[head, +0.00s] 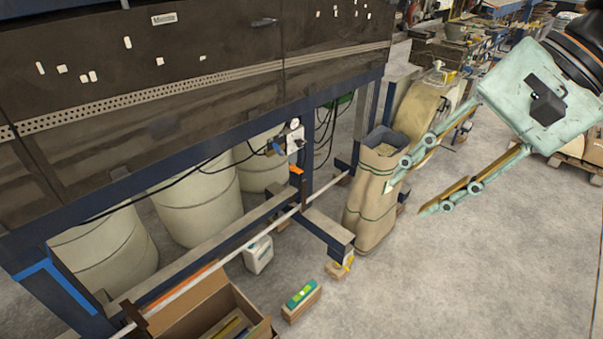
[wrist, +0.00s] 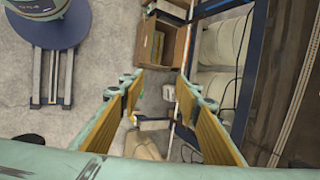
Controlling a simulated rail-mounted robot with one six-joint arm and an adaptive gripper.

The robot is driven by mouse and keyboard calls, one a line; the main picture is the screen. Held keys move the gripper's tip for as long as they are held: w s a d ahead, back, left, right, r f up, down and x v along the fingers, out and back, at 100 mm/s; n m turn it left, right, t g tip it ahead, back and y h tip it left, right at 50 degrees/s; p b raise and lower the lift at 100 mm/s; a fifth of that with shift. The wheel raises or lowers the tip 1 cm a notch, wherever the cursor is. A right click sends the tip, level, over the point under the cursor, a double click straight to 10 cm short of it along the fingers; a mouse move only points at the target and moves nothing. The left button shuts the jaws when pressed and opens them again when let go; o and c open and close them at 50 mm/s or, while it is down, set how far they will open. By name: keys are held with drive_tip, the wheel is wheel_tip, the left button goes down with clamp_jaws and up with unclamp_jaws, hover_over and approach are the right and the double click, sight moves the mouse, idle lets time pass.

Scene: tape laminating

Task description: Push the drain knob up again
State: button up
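A small gauge unit (head: 294,140) with a round dial is fixed to the blue machine frame. My gripper (head: 405,200) is at the right, well apart from the unit and in front of a tall paper sack. In the wrist view my gripper (wrist: 160,84) has its two yellow-padded fingers spread wide with nothing between them. The gauge unit is not clear in that view.
The paper sack (head: 371,200) stands between my gripper and the frame. A white canister (head: 258,254), a wooden block with a green-topped item (head: 301,298) and an open cardboard box (head: 205,308) are on the floor. Large drums (head: 195,200) stand under the machine.

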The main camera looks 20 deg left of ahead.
sight(296, 170)
drive_tip(key=w+a+f+m+y+p, duration=0.1)
drive_tip(key=w+a+f+m+y, duration=0.3)
drive_tip(key=w+a, duration=0.5)
drive_tip(key=w+a+f+m+y+p, duration=0.1)
drive_tip(key=w+a+f+y, duration=0.1)
drive_tip(key=w+a+f, duration=0.65)
drive_tip(key=w+a+f+m+y+p, duration=0.1)
drive_tip(key=w+a+f+m+y, duration=0.15)
drive_tip(key=w+a, duration=0.65)
drive_tip(key=w+f+m+t, duration=0.2)
drive_tip(key=w+f, duration=0.4)
drive_tip(key=f, duration=0.5)
drive_tip(key=w+a+f+m+t+y+p, duration=0.1)
drive_tip(key=w+f+m+t, duration=0.2)
drive_tip(key=f, duration=0.7)
drive_tip(key=w+f+m+t+y+p, duration=0.1)
drive_tip(key=w+f+m+t, duration=0.1)
drive_tip(key=w+f+m, duration=0.4)
drive_tip(key=w+f, duration=0.4)
drive_tip(key=f, duration=0.1)
drive_tip(key=shift+w+a+f+t, duration=0.3)
drive_tip(key=shift+a, duration=0.1)
drive_tip(key=shift+a, duration=0.15)
drive_tip(key=b+x, duration=0.2)
drive_tip(key=x, duration=1.1)
drive_tip(key=shift+a, duration=0.2)
drive_tip(key=shift+w, duration=0.15)
